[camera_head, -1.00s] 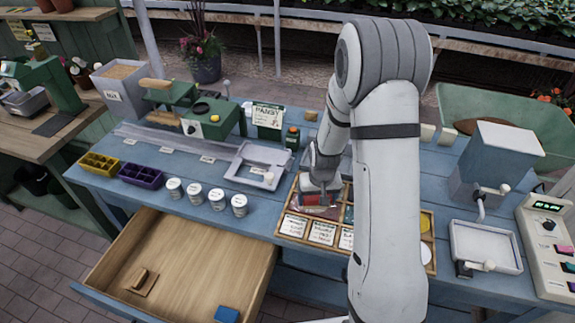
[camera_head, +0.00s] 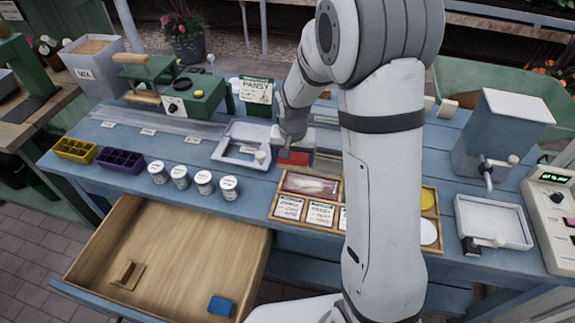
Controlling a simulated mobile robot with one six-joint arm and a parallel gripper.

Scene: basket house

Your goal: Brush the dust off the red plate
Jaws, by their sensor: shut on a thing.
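The red plate (camera_head: 311,184) lies flat in the back left compartment of a wooden tray (camera_head: 272,213) on the blue bench. A pale, whitish patch shows on the plate, mostly over its middle and right. My gripper (camera_head: 292,143) is just behind the plate, pointing down. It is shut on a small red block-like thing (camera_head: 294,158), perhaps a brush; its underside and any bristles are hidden. The red thing appears above or at the bench behind the tray, and I cannot tell whether it touches. My arm hides the tray's middle.
Labelled cards (camera_head: 288,207), a yellow disc (camera_head: 428,200) and a white disc (camera_head: 428,232) sit in the tray. A grey pan (camera_head: 225,153) is left of my gripper. Several white pots (camera_head: 203,183) stand further left. An open drawer (camera_head: 180,245) juts out in front.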

